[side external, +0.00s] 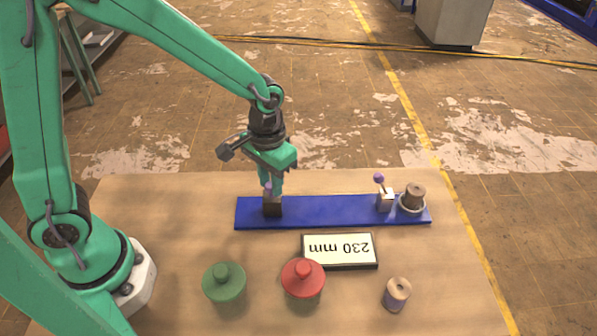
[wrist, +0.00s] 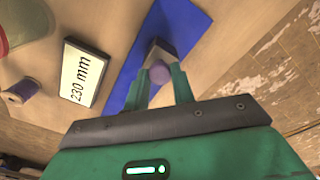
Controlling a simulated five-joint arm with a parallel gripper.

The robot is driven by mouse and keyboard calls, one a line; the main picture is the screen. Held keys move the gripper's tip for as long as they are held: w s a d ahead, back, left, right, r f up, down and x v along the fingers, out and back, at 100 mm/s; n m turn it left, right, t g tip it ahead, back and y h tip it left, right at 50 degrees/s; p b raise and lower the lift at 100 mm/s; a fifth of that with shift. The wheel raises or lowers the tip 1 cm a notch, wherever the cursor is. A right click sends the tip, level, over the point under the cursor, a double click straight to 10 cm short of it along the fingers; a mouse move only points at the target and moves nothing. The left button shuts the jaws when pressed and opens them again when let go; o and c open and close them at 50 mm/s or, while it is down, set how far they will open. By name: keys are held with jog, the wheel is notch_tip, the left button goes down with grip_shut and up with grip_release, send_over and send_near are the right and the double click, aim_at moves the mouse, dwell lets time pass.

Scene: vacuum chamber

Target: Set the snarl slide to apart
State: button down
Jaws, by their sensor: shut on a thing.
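The blue rail (side external: 325,211) lies along the table. At its left end sits a dark slider block (side external: 272,207) with a purple knob (wrist: 159,73) on top. My gripper (side external: 268,188) points down over this block, and its fingers are shut on the purple knob; they partly hide it in the side view. At the rail's right end stands a pale block (side external: 384,202) with a purple ball on a short stem (side external: 379,178). A brown spool-like piece (side external: 414,194) sits in a pale ring beside it. A display plate (side external: 339,251) in front of the rail reads 230 mm.
A green lidded pot (side external: 224,284), a red lidded pot (side external: 303,279) and a thread spool (side external: 397,293) stand along the front of the table. The rail between the two blocks is clear. Bare table (side external: 160,215) lies left of the rail.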

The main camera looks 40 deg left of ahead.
jog(key=shift+s+a, duration=0.1)
jog(key=shift+a, duration=0.15)
jog(key=c, duration=1.2)
grip_release()
jog(key=shift+d+r, duration=0.1)
jog(key=shift+r, duration=3.8)
jog(key=shift+r, duration=0.1)
